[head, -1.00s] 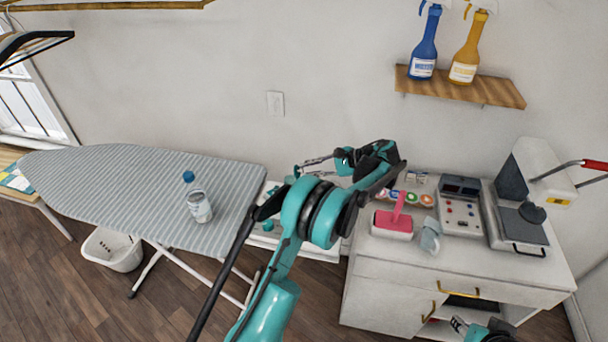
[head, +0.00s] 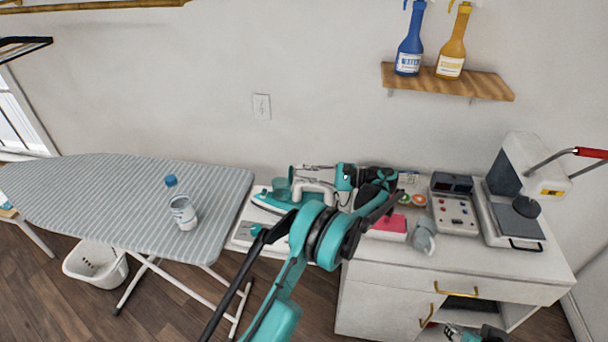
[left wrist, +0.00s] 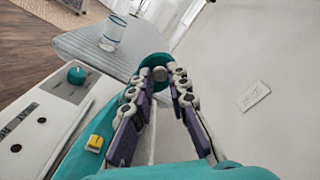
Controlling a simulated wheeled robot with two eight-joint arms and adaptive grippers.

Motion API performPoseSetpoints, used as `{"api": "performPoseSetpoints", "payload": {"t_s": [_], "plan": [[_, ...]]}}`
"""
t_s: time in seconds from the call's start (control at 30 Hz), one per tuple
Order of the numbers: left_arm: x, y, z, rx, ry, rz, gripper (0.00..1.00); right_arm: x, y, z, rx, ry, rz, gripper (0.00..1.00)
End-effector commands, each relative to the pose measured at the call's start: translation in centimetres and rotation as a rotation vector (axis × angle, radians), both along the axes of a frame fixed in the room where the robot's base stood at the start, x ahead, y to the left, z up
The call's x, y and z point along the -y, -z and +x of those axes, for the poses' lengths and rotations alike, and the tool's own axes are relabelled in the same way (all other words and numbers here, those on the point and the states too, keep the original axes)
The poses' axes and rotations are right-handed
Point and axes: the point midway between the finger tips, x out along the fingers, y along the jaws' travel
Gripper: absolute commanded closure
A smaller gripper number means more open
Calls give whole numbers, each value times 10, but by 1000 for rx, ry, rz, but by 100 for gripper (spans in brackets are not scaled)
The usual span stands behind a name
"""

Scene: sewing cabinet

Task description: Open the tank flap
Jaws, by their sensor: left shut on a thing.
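The teal and white iron (head: 315,187) stands on its white station (head: 248,232), between the ironing board and the cabinet. Its teal body also shows in the left wrist view (left wrist: 75,158). My left gripper (head: 294,172) reaches over it from the right. In the left wrist view the fingers (left wrist: 159,76) close on a small rounded teal part at the end of the iron, which looks like the tank flap (left wrist: 153,60). I cannot tell how far the flap is raised. My right gripper (head: 462,332) is only partly in view at the bottom, its jaws unclear.
The cabinet (head: 385,300) holds a pink-topped item (head: 388,228), a control box (head: 455,210) and a press (head: 515,215). A teal knob (left wrist: 77,75) and yellow button (left wrist: 95,143) are close to the gripper.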

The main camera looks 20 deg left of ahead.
Motion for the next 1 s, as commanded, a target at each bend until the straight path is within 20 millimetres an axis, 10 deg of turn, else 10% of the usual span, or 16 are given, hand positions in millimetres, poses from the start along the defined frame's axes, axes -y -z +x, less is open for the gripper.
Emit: {"api": "performPoseSetpoints", "payload": {"t_s": [0.17,0.3,0.67,1.0], "plan": [[0,1,-1,0,-1,-3,100,0,0,0,0,0,0,60],[0,1,0,0,-1,-3,63,0,0,0,0,0,0,60],[0,-6,0,0,0,-1,63,0,0,0,0,0,0,60],[0,-68,0,0,-1,-2,63,0,0,0,0,0,0,60]]}}
